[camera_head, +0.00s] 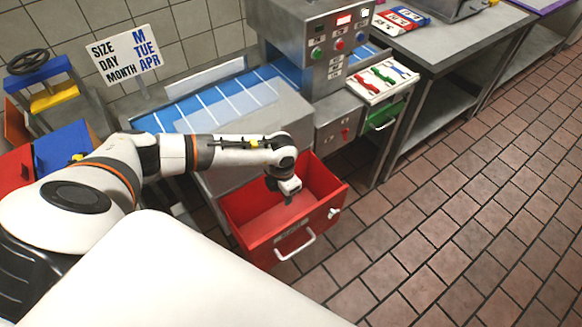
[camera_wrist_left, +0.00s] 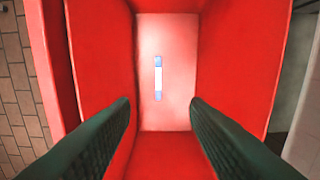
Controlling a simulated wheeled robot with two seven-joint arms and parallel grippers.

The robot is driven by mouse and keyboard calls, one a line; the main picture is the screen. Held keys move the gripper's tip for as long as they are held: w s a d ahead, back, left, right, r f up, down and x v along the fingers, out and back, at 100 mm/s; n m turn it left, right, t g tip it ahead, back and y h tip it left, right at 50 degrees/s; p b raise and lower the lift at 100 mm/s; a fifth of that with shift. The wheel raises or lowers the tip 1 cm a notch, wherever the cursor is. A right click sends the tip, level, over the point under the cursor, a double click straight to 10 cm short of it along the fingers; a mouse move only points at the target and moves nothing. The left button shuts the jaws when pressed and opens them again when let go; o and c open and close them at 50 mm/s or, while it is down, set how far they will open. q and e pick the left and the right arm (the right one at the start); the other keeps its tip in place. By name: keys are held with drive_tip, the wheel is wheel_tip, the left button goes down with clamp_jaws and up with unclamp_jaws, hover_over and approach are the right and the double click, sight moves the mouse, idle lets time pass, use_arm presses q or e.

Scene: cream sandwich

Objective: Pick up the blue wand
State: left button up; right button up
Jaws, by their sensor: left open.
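The blue wand shows in the left wrist view (camera_wrist_left: 158,78) as a short thin stick, blue at both ends and pale in the middle. It lies on the floor of the red drawer (camera_head: 322,190), which also shows in the left wrist view (camera_wrist_left: 105,60). My left gripper (camera_head: 288,197) points down into the drawer. In the left wrist view its two fingers (camera_wrist_left: 160,105) are spread wide with nothing between them, and the wand lies beyond them, apart from both. In the head view I cannot make out the wand. My right gripper is not in view.
The drawer's walls stand close around my left gripper. A grey machine (camera_head: 312,50) with buttons and a blue striped conveyor (camera_head: 225,100) are behind. A tray of coloured wands (camera_head: 382,80) sits above a green drawer (camera_head: 384,118). The tiled floor (camera_head: 450,220) at right is clear.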

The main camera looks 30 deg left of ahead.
use_arm(q)
wheel_tip(320, 180, down, 18)
drive_tip(key=b, duration=1.5)
drive_tip(key=shift+s+d+f, duration=0.15)
drive_tip(key=f+b, duration=0.5)
drive_tip(key=shift+w+d+f, duration=0.1)
drive_tip(key=shift+w+f, duration=0.05)
drive_tip(key=shift+w, duration=0.1)
drive_tip(key=shift+c, duration=0.5)
clamp_jaws()
